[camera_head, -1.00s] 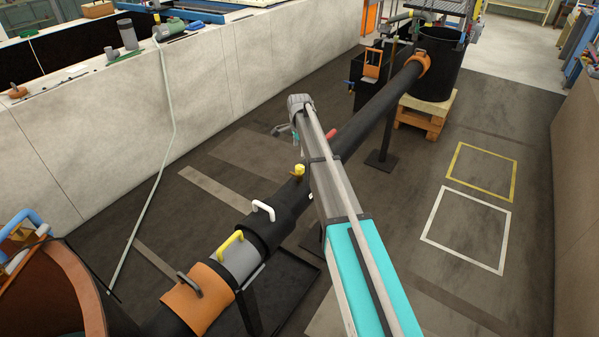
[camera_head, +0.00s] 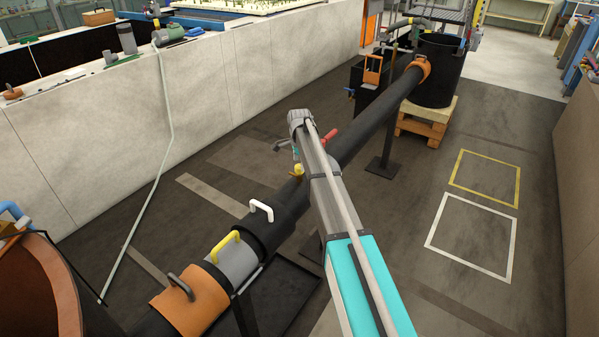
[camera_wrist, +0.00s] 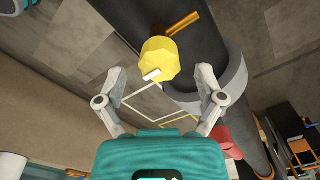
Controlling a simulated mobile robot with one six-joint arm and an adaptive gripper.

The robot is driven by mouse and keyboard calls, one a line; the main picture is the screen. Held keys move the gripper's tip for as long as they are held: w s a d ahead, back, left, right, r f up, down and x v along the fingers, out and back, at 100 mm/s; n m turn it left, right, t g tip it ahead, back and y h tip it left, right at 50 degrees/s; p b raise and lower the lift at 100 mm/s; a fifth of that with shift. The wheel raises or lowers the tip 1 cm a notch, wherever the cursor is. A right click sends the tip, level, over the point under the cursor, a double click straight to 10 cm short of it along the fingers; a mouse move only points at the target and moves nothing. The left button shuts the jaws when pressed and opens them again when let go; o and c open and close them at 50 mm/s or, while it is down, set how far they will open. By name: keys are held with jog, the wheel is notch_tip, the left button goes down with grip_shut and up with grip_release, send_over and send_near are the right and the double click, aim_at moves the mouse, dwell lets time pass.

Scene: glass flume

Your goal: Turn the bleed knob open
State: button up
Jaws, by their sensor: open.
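The bleed knob is a faceted yellow knob (camera_head: 298,170) on top of the black pipe (camera_head: 352,131). In the head view my arm partly hides it. In the wrist view the yellow knob (camera_wrist: 159,58) shows large, with a small white bar on its near edge. My gripper (camera_wrist: 157,78) has its two grey fingers spread wide apart. The knob lies between and slightly beyond the fingertips, with a gap on each side, and neither finger appears to touch it. In the head view my gripper (camera_head: 283,144) is small and partly hidden at the arm's end, above the knob.
A red handle (camera_head: 330,136) on the pipe sits close to my wrist; it also shows in the wrist view (camera_wrist: 228,140). White (camera_head: 262,209) and yellow (camera_head: 223,245) handles stand nearer along the pipe. A black tub (camera_head: 434,72) is at the far end. Floor at right is clear.

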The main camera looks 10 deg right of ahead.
jog(key=shift+f+b, duration=0.65)
jog(key=shift+f, duration=0.25)
jog(key=c, duration=1.1)
